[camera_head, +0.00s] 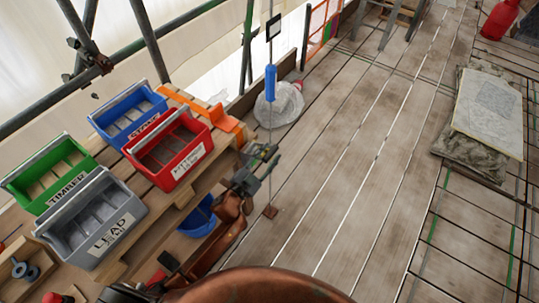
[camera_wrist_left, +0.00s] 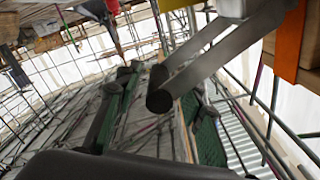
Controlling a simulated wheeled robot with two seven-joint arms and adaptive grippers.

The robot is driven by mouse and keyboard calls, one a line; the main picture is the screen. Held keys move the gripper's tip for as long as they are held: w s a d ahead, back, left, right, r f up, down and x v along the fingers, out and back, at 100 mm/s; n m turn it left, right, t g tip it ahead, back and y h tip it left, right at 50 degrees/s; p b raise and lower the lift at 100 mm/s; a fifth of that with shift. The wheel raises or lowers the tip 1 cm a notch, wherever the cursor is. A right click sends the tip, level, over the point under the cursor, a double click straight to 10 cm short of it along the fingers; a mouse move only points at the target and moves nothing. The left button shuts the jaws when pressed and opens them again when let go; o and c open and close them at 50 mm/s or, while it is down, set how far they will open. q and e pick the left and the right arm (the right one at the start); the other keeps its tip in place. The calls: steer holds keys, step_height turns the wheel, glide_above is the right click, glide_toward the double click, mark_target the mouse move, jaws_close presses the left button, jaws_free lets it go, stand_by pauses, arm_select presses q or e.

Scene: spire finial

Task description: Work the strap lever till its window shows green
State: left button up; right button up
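An orange strap (camera_head: 222,118) lies over the edge of the wooden bench. It also shows at the top right of the left wrist view (camera_wrist_left: 290,42). In that view the strap lever (camera_wrist_left: 222,45) has two grey bars and a black cylindrical grip (camera_wrist_left: 160,98); they run from a pale body at the top. My left gripper (camera_head: 264,155) is beside the bench edge and covers most of the lever in the head view. Its fingers (camera_wrist_left: 160,112) stand apart, with the black grip in view between them; contact cannot be told. The lever's window is not visible. My right gripper is not in view.
Blue (camera_head: 128,116), red (camera_head: 170,149), green (camera_head: 48,173) and grey bins (camera_head: 91,219) crowd the bench. A blue handle (camera_head: 270,83) hangs on a thin vertical line near my gripper. A blue bucket (camera_head: 197,217) is below the bench. The plank deck (camera_head: 345,150) to the right is mostly clear.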

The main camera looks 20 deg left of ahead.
arm_select(q)
steer(key=v, duration=1.2)
steer(key=shift+w, duration=0.1)
steer(key=s+a+f+n+g+y+p, duration=0.1)
steer(key=a+f+g+y, duration=0.15)
steer(key=f, duration=0.85)
steer(key=s+a+f+n+g+y, duration=0.15)
steer(key=a+f, duration=0.25)
steer(key=f, duration=0.6)
steer(key=s+a+f+n+g, duration=0.1)
steer(key=s+a+f, duration=0.1)
steer(key=s+f, duration=0.35)
steer(key=s+a+f+n+g+y+p, duration=0.1)
steer(key=s+f+g, duration=0.1)
steer(key=f, duration=0.6)
steer(key=s+a+f+n+g, duration=0.1)
steer(key=s+a+f, duration=0.1)
steer(key=s+f, duration=0.35)
steer(key=s+a+f+n+g+p, duration=0.15)
steer(key=s+f+g, duration=0.35)
steer(key=s+f, duration=1.2)
steer(key=s+f+g, duration=0.1)
steer(key=s+g, duration=0.1)
steer(key=s, duration=0.8)
steer(key=s+f+n+g, duration=0.1)
steer(key=s+f, duration=0.1)
steer(key=s, duration=0.9)
steer(key=shift+d+f+g+y, duration=0.15)
steer(key=shift+d+g+y, duration=0.1)
steer(key=shift+g+y, duration=0.15)
